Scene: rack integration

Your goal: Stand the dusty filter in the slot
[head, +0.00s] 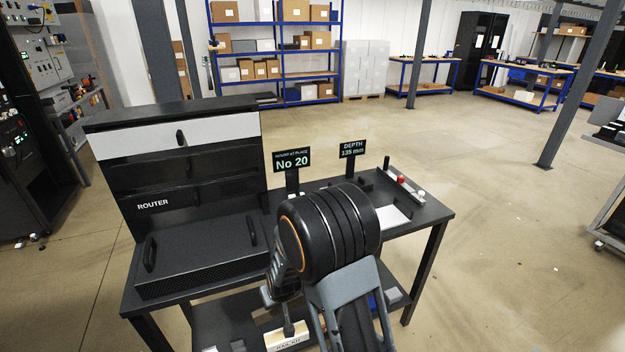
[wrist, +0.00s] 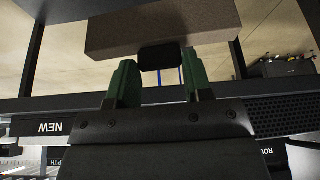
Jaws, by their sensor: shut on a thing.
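In the wrist view, my gripper (wrist: 157,72) has its two green fingers on either side of a black tab (wrist: 160,57). The tab joins a brownish-grey block (wrist: 165,28), which looks like the dusty filter. My gripper is shut on it by this tab. I cannot pick out the slot in either view.
Signs read No 20 (head: 291,160) and DEPTH 135 mm (head: 352,149). A RAIL KIT box (head: 287,338) sits low. Open floor lies right of the bench.

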